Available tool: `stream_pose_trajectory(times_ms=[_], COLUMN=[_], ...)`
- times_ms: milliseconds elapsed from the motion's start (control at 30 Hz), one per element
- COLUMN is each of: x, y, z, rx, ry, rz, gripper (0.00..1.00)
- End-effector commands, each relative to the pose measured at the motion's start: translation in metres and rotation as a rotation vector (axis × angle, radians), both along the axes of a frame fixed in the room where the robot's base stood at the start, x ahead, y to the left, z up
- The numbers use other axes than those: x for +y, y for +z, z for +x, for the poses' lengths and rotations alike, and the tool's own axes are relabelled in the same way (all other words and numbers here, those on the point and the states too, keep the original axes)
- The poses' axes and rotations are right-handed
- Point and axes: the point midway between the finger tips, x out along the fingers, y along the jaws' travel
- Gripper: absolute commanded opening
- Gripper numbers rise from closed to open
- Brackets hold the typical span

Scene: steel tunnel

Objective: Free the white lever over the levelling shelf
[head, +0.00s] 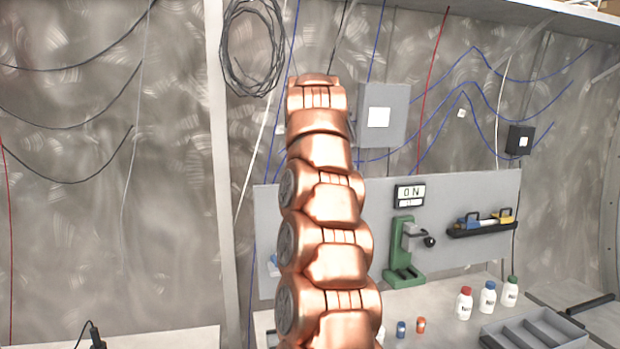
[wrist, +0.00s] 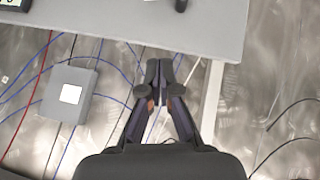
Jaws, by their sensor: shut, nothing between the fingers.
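I cannot make out a white lever for certain in either view. A black wall shelf (head: 482,230) on the grey panel holds a blue piece, a yellow piece and a pale strip between them; whether this is the levelling shelf I cannot tell. My gripper (wrist: 158,68) is shut and empty in the wrist view, in front of the wall by the panel's edge. In the head view my copper arm hides it and part of the panel. A dark stub (wrist: 181,5) is cut off at the wrist view's top edge.
The grey panel (head: 445,195) carries an ON sign (head: 410,195). A green stand (head: 404,255), several bottles (head: 488,298) and a grey divided tray (head: 530,331) are on the bench. A grey wall box (head: 383,112) also shows in the wrist view (wrist: 70,92). Loose cables hang on the wall.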

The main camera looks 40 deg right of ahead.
Motion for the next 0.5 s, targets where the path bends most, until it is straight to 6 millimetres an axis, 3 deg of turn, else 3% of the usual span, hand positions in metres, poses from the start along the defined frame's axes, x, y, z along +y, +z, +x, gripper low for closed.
stream_pose_trajectory(times_ms=[500], x=[0.0067], y=[0.0097], z=[-0.0073], rx=[-0.002], ry=[0.000], rz=[-0.001], gripper=[0.00])
